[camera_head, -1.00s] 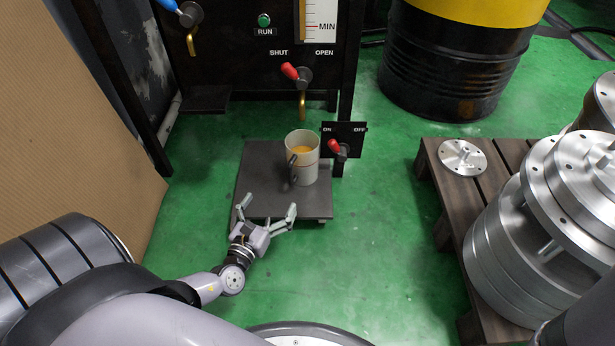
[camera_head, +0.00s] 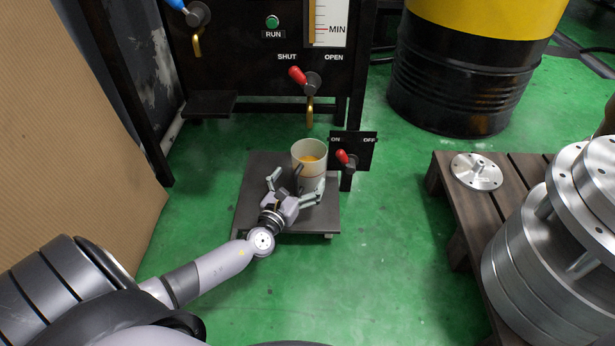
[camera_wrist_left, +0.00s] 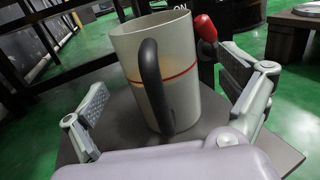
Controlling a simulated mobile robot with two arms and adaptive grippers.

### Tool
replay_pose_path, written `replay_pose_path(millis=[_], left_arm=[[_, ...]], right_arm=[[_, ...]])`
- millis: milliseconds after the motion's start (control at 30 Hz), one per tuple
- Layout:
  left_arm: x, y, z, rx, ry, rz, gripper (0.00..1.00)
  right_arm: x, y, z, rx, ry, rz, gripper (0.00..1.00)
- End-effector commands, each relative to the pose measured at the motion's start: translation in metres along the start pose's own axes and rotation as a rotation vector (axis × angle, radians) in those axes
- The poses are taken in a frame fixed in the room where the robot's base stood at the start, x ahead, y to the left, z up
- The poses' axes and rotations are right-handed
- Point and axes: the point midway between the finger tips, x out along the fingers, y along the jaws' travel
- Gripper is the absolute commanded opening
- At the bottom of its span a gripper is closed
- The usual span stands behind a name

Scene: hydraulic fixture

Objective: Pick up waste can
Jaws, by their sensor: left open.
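The waste can (camera_head: 309,157) is a cream cup-shaped can with a dark handle and orange-yellow liquid inside. It stands upright on a low dark platform (camera_head: 247,206) below the machine's spout. In the left wrist view the can (camera_wrist_left: 185,62) shows a red line around it, with its handle facing my gripper. My left gripper (camera_head: 296,183) is open just in front of the can. In the wrist view its fingers (camera_wrist_left: 165,105) are spread to either side, with the can between and beyond them. My right gripper is not in view.
A black machine panel with a red-handled valve (camera_head: 299,76) and spout stands behind. A red ON/OFF switch (camera_head: 345,158) is close right of the can. A wooden pallet (camera_head: 446,171) with metal parts is at right, a black-yellow drum (camera_head: 455,85) behind, cardboard (camera_head: 65,130) at left.

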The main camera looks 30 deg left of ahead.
Motion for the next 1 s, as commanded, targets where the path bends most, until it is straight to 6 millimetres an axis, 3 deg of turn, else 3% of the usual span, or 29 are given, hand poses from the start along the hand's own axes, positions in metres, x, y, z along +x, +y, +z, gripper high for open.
replay_pose_path(millis=[300, 567, 1000], left_arm=[[0.043, 0.003, 0.006, -0.002, -0.003, 0.001, 0.95], [0.046, 0.004, 0.007, -0.001, -0.001, 0.001, 0.95], [0.046, 0.004, 0.007, -0.001, -0.001, 0.001, 0.68]], right_arm=[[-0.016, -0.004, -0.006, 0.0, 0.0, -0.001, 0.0], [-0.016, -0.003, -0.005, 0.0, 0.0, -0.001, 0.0], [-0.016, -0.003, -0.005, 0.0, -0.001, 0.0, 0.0]])
